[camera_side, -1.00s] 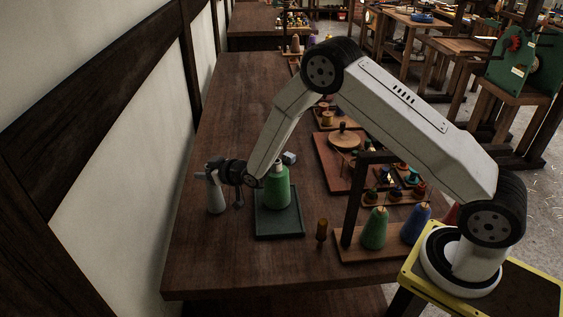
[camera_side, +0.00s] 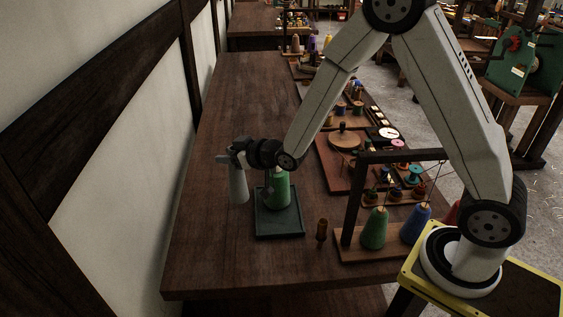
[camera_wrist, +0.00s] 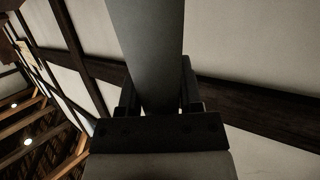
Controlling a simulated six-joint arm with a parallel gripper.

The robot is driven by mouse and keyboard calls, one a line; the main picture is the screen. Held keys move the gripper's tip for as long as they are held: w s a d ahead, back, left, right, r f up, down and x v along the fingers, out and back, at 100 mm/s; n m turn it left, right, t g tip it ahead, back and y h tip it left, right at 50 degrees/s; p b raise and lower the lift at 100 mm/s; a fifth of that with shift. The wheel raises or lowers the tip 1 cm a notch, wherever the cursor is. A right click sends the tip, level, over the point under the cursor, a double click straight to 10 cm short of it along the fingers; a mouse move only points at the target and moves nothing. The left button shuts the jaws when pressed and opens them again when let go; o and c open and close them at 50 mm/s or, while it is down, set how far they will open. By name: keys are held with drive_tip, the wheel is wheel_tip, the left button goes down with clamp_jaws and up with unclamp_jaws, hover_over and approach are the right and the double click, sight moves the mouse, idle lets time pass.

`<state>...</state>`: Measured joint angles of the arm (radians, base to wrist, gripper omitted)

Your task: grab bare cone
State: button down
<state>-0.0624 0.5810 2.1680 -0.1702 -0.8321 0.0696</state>
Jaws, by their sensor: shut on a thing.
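The bare grey cone (camera_side: 238,186) is upright in the side view, just left of the dark green tray. My gripper (camera_side: 238,158) is shut on its upper part. In the wrist view the grey cone (camera_wrist: 148,45) runs between the fingers of my gripper (camera_wrist: 155,98). Whether the cone's base touches the table is hard to tell. A green wound cone (camera_side: 278,190) stands on the dark green tray (camera_side: 280,228), close to the right of the bare cone. My wrist covers the space just behind and above it.
A small brown peg-like piece (camera_side: 321,233) stands right of the tray. A wooden rack (camera_side: 352,205) with green and blue cones stands further right. Several spools and boards line the table's right side. The table's (camera_side: 235,95) far left part is clear.

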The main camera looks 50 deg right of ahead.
drive_tip(key=shift+v, duration=2.25)
drive_tip(key=shift+w+a+r, duration=0.1)
drive_tip(key=shift+a+r, duration=0.1)
